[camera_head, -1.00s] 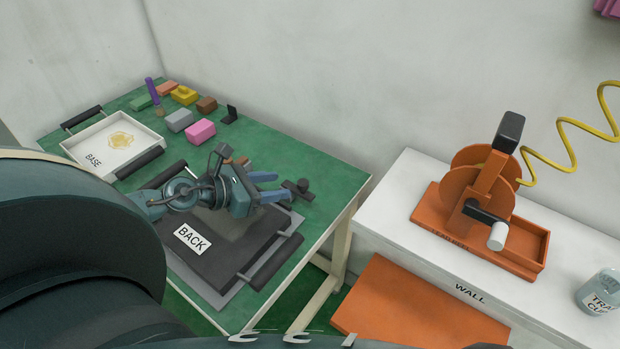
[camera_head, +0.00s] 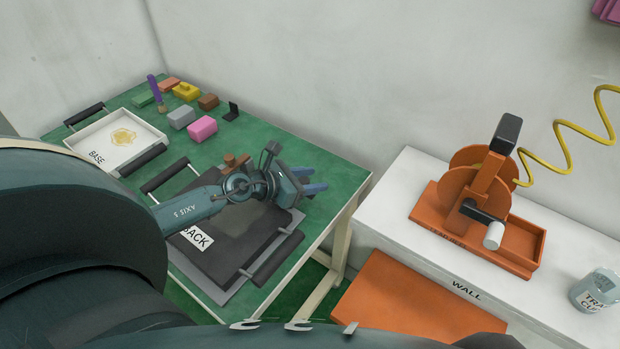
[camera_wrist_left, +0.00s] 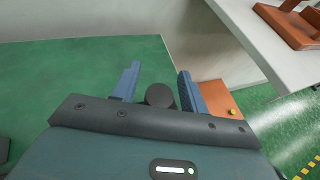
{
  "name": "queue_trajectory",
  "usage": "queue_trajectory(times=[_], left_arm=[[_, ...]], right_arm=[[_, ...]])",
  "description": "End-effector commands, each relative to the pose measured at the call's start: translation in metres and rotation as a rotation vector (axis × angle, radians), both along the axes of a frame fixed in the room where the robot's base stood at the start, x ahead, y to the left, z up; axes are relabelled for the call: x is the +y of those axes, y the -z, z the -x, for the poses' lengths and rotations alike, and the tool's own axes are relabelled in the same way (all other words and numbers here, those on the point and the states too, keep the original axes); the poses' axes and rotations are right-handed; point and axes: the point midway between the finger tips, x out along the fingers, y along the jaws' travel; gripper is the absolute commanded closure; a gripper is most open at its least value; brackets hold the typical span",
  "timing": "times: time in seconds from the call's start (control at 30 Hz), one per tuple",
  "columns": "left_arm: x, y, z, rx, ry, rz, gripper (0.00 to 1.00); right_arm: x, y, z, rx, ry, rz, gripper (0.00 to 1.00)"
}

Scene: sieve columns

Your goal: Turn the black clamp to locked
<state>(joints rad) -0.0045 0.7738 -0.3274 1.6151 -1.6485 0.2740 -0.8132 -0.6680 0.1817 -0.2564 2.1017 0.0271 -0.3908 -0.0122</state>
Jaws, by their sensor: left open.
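The black clamp shows in the left wrist view as a dark round knob (camera_wrist_left: 159,96) between the two blue fingers of my left gripper (camera_wrist_left: 158,72). Its lower part is hidden behind the gripper body, and I cannot tell whether the fingers touch it. In the head view my left gripper (camera_head: 313,179) is open over the right edge of the green table, and it hides the clamp. The black plate marked BACK (camera_head: 225,255) lies under my left arm. My right gripper is not in view.
A brown clamp (camera_head: 236,160) stands behind the plate. A white BASE tray (camera_head: 103,132) and several coloured blocks (camera_head: 203,129) lie at the table's far left. A white bench with an orange reel (camera_head: 483,190) stands at the right, apart from the table.

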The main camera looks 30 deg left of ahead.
Motion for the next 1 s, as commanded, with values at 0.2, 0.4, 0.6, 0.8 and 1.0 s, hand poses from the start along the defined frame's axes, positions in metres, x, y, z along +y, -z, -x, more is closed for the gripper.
queue_trajectory(times=[0.2, 0.4, 0.6, 0.8, 1.0], left_arm=[[0.0002, -0.0002, 0.0002, 0.000, 0.000, 0.000, 0.65], [0.0004, -0.0004, 0.0003, 0.000, 0.000, 0.000, 0.82], [0.0004, -0.0004, 0.0003, 0.000, 0.000, 0.000, 0.98], [0.0005, -0.0005, 0.0003, 0.000, -0.001, 0.000, 1.00], [0.0006, 0.0005, 0.0004, -0.001, 0.004, 0.000, 1.00]], right_arm=[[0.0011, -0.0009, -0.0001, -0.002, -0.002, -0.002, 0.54], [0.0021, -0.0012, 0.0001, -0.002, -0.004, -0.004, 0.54], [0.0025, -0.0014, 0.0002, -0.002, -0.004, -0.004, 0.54], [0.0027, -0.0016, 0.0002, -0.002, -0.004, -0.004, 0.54], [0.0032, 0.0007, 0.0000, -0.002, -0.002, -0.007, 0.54]])
